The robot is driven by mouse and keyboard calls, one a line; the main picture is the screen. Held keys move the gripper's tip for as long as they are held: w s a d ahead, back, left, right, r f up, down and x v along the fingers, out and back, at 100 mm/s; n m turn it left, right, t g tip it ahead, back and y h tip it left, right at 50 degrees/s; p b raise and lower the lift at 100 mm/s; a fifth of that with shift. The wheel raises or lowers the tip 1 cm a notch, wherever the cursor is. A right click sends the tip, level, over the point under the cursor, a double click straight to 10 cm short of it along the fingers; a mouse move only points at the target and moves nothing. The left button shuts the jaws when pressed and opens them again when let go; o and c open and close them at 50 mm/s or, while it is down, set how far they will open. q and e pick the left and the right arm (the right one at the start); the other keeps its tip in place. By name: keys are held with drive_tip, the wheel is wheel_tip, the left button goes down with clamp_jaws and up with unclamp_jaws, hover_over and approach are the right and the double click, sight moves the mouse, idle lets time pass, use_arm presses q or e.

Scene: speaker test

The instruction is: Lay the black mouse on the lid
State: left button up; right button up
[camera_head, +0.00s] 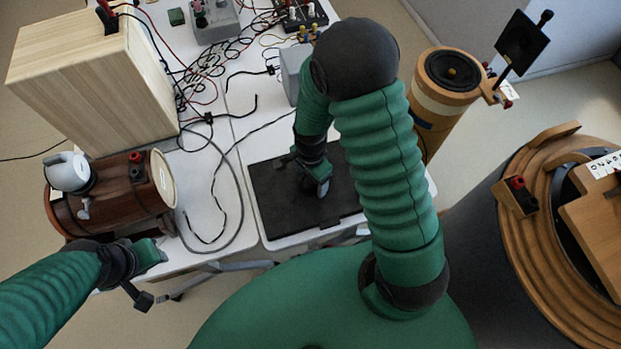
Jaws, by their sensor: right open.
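A flat black lid-like panel (268,212) lies on the white table near its front edge. My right gripper (306,175) is over this panel, pointing down, with its fingers apart. I cannot make out the black mouse; a dark shape at the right gripper's fingers blends with the panel, and I cannot tell whether it is the mouse or part of the gripper. My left gripper (153,275) is at the table's front left edge, below the brown cylinder, with its fingers apart and nothing seen between them.
A brown cylinder (122,200) lies at the table's left, before a pale wooden box (85,85). Loose cables (213,68) run across the white table (245,95). An orange-topped cylinder (445,85) stands right of the table; a large wooden-rimmed drum (520,240) is farther right.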

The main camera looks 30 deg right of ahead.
sight(311, 181)
drive_tip(key=s+a+r+n+t, duration=0.1)
drive_tip(key=s+r+n, duration=0.1)
drive_tip(key=r+n, duration=0.5)
drive_tip(key=s+a+r+n+t+p, duration=0.1)
drive_tip(key=s+a+r+n, duration=0.1)
drive_tip(key=r+n, duration=0.5)
drive_tip(key=shift+s+r+n+t, duration=0.15)
drive_tip(key=shift+r+n+t, duration=0.2)
drive_tip(key=shift+n, duration=0.75)
